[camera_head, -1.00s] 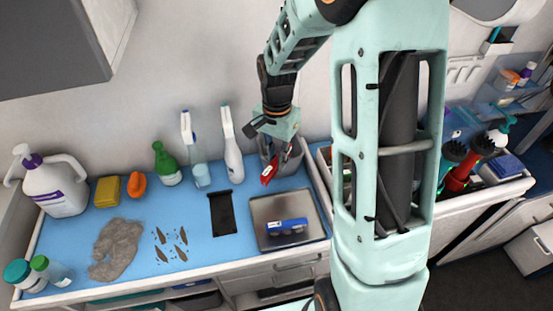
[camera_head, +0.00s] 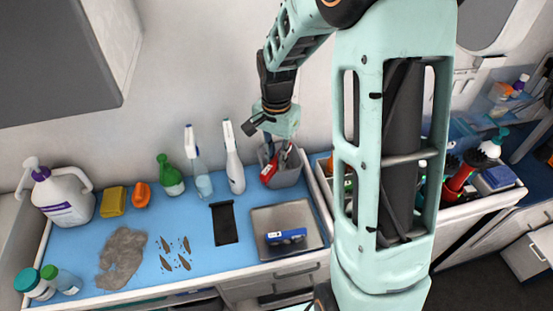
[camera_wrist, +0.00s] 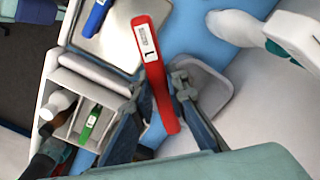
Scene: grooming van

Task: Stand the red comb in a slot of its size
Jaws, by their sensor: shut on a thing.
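The red comb (camera_wrist: 155,70) is between the fingers of my gripper (camera_wrist: 162,88), which is shut on it. In the wrist view its labelled end points up and away from the palm. In the head view the red comb (camera_head: 268,174) shows below my gripper (camera_head: 272,146), in front of the grey bin (camera_head: 290,177); I cannot tell whether they touch. A blue comb (camera_head: 286,236) lies on the metal tray (camera_head: 308,215). A green comb-like piece (camera_wrist: 91,122) stands in a compartment of the white divided box (camera_wrist: 56,91). The slot sizes are not clear.
Spray bottles (camera_head: 233,165) and a green bottle (camera_head: 171,178) stand along the wall. A black flat case (camera_head: 224,223) lies left of the tray. A fur clump (camera_head: 122,258) and a white jug (camera_head: 62,195) are at the left.

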